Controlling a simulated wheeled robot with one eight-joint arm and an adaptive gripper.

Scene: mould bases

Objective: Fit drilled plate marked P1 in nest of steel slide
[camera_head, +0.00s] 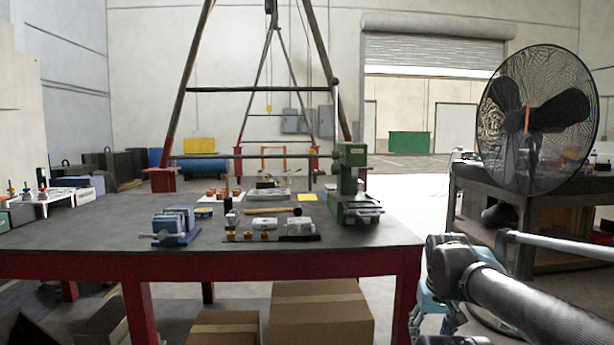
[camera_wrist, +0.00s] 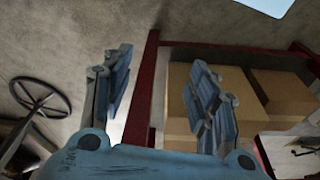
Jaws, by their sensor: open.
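My gripper (camera_wrist: 160,92) is open and empty in the wrist view, its two fingers spread apart above the floor beside the workbench. In the head view my arm is at the lower right, right of the bench, and the gripper (camera_head: 430,310) shows only partly. Small metal parts stand on the dark bench top (camera_head: 100,235), among them a clear or silvery block (camera_head: 264,222) and a flat metal piece (camera_head: 268,195) behind it. At this size I cannot tell which is the plate marked P1 or which is the steel slide with the nest.
A blue vise (camera_head: 174,226) stands at the bench's front left, a green press (camera_head: 352,185) at its right. Several brass pieces (camera_head: 248,236) lie in front. Cardboard boxes (camera_head: 322,312) sit underneath. A large fan (camera_head: 540,118) and dark table (camera_head: 555,215) stand right.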

